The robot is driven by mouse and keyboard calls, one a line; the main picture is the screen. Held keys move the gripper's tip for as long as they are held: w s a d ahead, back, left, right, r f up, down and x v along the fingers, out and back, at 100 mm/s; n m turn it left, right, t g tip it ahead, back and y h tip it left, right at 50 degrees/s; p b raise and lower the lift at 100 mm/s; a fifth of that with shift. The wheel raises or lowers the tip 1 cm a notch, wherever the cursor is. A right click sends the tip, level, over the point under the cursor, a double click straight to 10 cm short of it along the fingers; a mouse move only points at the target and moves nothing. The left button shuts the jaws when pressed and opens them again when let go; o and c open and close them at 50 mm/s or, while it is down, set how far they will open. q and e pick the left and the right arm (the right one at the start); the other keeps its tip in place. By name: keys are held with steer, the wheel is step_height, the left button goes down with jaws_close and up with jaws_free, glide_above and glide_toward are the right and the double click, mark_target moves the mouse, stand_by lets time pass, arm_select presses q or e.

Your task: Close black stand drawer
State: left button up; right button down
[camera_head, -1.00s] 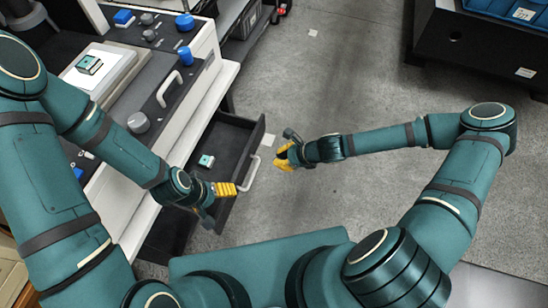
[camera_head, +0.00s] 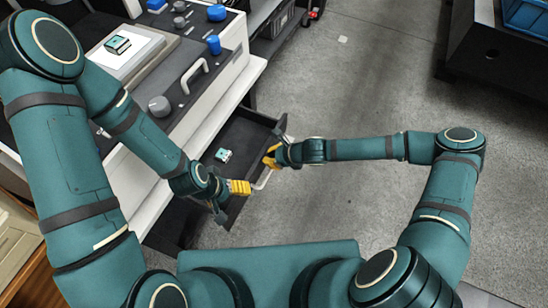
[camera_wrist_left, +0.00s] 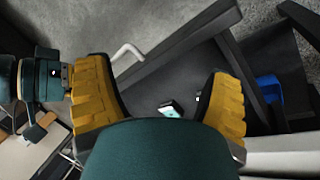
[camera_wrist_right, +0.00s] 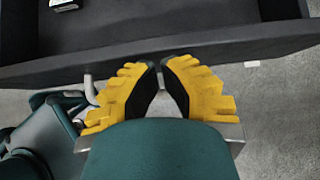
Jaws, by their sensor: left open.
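The black stand drawer (camera_head: 251,122) is pulled out from under the white and grey machine on the left. A small teal-and-white item (camera_head: 223,155) lies inside it. Its pale bar handle (camera_head: 262,180) is on the outer front face and also shows in the left wrist view (camera_wrist_left: 128,50). My left gripper (camera_head: 240,188) is open and empty, over the near part of the drawer. My right gripper (camera_head: 268,159) is at the drawer front, above the handle. In the right wrist view its fingertips (camera_wrist_right: 160,64) nearly meet at the front panel, with the handle to their left; contact is unclear.
The machine top carries a grey bar handle (camera_head: 195,75), knobs, blue caps and a teal block (camera_head: 117,45) on a white plate. A dark cabinet with a blue bin (camera_head: 526,16) stands at the upper right.

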glide_above(231, 150)
steer(key=shift+s, duration=0.1)
stand_by(0.7)
stand_by(0.3)
